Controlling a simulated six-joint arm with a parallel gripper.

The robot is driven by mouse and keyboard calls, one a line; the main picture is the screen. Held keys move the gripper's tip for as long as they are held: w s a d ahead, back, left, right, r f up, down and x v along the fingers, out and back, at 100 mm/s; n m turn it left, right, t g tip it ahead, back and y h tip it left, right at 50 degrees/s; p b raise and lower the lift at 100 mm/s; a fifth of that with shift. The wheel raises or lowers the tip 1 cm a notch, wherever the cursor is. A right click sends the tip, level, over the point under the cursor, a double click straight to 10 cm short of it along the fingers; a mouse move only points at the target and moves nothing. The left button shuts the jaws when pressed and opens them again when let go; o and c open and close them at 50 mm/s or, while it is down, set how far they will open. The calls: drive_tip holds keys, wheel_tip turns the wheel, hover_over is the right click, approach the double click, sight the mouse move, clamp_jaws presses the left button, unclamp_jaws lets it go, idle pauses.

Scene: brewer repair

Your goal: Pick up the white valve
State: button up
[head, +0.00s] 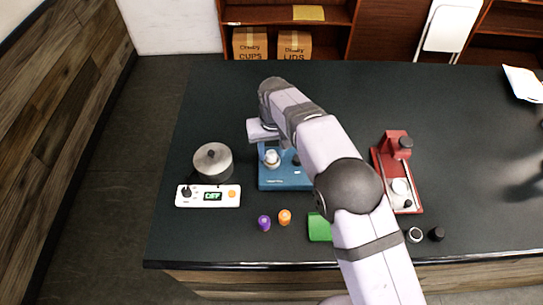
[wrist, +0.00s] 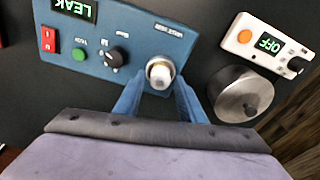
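The white valve (wrist: 160,72) is a round white knob with a metallic collar. It sits on the blue brewer panel (wrist: 140,22) in the wrist view, and in the head view it shows on the blue box (head: 285,180) as a pale knob (head: 271,158). My gripper (wrist: 160,90) is open, with one finger on each side of the valve's lower edge. I cannot tell whether the fingers touch it. In the head view my gripper (head: 262,131) is just behind the valve.
The panel has a LEAK display (wrist: 75,8), a green button (wrist: 78,54) and a black knob (wrist: 117,56). A metal pot (head: 212,160) and white OFF unit (head: 208,196) stand left. A red machine (head: 397,172) stands right. Purple (head: 264,223) and orange (head: 285,217) knobs lie in front.

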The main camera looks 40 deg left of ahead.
sight(272, 154)
clamp_jaws()
drive_tip(key=shift+a+r+b, duration=0.1)
drive_tip(key=shift+r+b, duration=0.25)
drive_tip(key=shift+r, duration=0.15)
wheel_tip(272, 154, up, 9)
drive_tip(key=b, duration=0.2)
